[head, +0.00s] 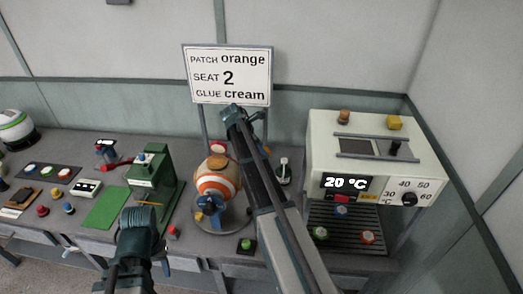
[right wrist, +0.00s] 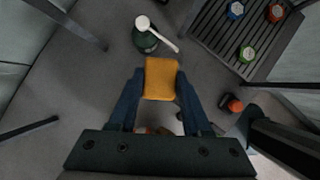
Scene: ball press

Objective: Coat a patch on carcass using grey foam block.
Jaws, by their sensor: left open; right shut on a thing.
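The carcass (head: 218,187) is a white ball with orange bands on a round stand, with an orange-brown patch (head: 217,161) on its top. My right gripper (head: 238,113) is raised behind and right of the carcass, in front of the sign. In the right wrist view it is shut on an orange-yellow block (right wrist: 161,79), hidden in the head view. I cannot make out a grey foam block. A dark green pot (right wrist: 145,42) with a white-headed tool lies just beyond the held block. My left gripper (head: 140,217) is open and empty, left of the carcass.
A sign (head: 228,75) reads patch orange, seat 2, glue cream. A heater unit (head: 370,150) showing 20 °C stands right, with coloured-lidded pots on its slatted tray (head: 345,236). A green press (head: 152,175) stands left. My right arm crosses the table's middle.

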